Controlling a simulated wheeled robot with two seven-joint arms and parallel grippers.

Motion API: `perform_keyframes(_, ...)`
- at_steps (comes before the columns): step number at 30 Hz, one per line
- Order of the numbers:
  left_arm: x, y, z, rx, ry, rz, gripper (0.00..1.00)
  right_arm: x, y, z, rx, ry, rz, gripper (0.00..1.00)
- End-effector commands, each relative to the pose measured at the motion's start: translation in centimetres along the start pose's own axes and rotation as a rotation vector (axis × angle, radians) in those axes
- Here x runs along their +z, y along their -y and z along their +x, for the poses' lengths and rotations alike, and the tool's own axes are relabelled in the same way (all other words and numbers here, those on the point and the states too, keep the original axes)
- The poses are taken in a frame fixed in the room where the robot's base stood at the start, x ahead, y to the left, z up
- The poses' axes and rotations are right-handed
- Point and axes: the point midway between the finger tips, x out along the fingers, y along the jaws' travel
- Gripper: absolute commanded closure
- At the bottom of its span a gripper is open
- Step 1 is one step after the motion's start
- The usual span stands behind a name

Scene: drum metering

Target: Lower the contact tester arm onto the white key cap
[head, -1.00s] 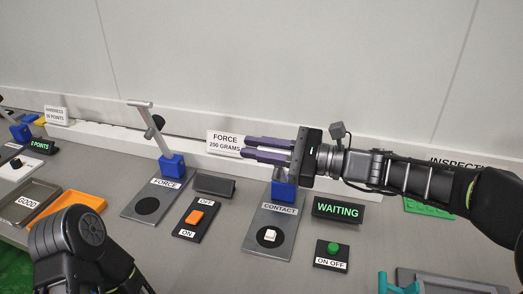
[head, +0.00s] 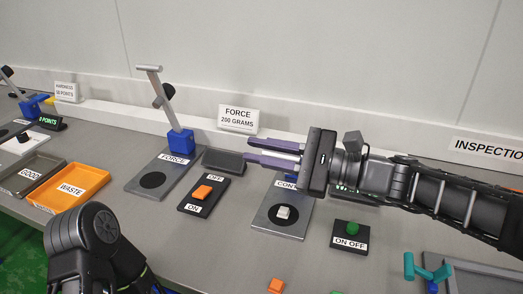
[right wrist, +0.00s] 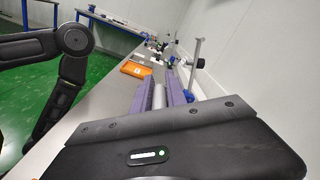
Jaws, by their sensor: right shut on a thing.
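The white key cap (head: 284,212) sits on the dark round spot of the contact tester's grey plate (head: 268,222). My right gripper (head: 272,153) reaches in from the right above the back of that plate, with its purple fingers pointing left. It is shut on a pale grey bar, the contact tester arm's handle (head: 286,156); this bar also shows between the fingers in the right wrist view (right wrist: 158,97). The handle is held above the cap, clearly apart from it. The rest of the tester arm and most of its blue base are hidden behind my gripper. My left gripper is out of view.
The force tester (head: 182,143) stands to the left, its arm raised. An orange switch (head: 202,192) and a green button (head: 352,228) flank the contact plate. An orange waste tray (head: 75,187) lies further left. A teal-handled thing (head: 428,270) is at the lower right.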

Motion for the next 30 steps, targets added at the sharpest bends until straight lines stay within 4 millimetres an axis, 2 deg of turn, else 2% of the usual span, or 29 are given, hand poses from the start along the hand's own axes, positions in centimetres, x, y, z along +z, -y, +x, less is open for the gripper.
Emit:
perform_keyframes(1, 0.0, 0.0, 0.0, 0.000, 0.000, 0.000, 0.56, -0.1, 0.0, 0.0, -0.001, -0.003, 0.003, 0.80)
perform_keyframes(7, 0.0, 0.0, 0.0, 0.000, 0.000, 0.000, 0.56, -0.1, 0.0, 0.0, -0.001, -0.002, 0.002, 0.64)
perform_keyframes(17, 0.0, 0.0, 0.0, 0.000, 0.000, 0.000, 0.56, -0.1, 0.1, -0.3, -0.002, -0.002, 0.000, 0.63)
perform_keyframes(23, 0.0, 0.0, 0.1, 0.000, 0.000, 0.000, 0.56, -0.1, 0.1, -2.4, -0.004, -0.003, 0.000, 0.63)
perform_keyframes(30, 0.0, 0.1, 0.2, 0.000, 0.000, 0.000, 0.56, -0.2, 0.1, -6.3, -0.003, -0.004, 0.000, 0.63)
